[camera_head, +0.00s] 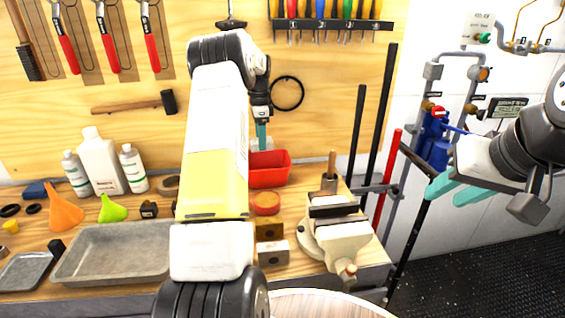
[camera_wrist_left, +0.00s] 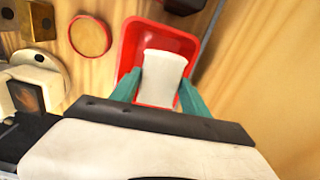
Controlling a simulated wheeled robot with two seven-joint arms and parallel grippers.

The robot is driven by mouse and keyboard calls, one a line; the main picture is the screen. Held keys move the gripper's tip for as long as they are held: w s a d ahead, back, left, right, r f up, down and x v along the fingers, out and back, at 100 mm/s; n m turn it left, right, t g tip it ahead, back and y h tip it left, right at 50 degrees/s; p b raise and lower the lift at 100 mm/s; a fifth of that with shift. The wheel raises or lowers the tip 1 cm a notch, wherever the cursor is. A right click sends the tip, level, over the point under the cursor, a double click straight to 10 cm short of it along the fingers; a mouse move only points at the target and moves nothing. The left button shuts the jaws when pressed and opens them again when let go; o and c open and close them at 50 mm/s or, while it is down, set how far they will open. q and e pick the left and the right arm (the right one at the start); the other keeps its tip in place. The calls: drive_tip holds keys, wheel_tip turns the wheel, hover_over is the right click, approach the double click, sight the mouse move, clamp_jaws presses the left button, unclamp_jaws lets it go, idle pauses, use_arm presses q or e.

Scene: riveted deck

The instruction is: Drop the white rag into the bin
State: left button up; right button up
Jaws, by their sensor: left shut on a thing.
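The white rag (camera_wrist_left: 162,76) is between the teal fingers of my left gripper (camera_wrist_left: 160,92), which is shut on it. In the wrist view the rag lies over the open red bin (camera_wrist_left: 127,52). In the head view the red bin (camera_head: 268,176) stands on the wooden bench against the back panel. My left gripper (camera_head: 261,136) points down above it there, with a little of the rag (camera_head: 256,145) showing. Whether the rag touches the bin's inside is unclear. My right gripper (camera_head: 455,190) is open and empty at the right, away from the bench.
A vise (camera_head: 338,236) stands right of the bin, with metal blocks (camera_head: 272,253) and a round red tin (camera_head: 266,204) in front. A grey tray (camera_head: 112,255), bottles (camera_head: 100,162) and funnels are at the left. Dark bars (camera_head: 378,120) stand at the bench's right end.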

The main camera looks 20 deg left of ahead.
use_arm(q)
drive_tip(key=shift+f, duration=2.55)
drive_tip(key=o, duration=1.5)
drive_tip(key=shift+s, duration=0.1)
drive_tip(key=shift+r, duration=0.1)
wheel_tip(320, 180, up, 8)
drive_tip(key=shift+f, duration=0.15)
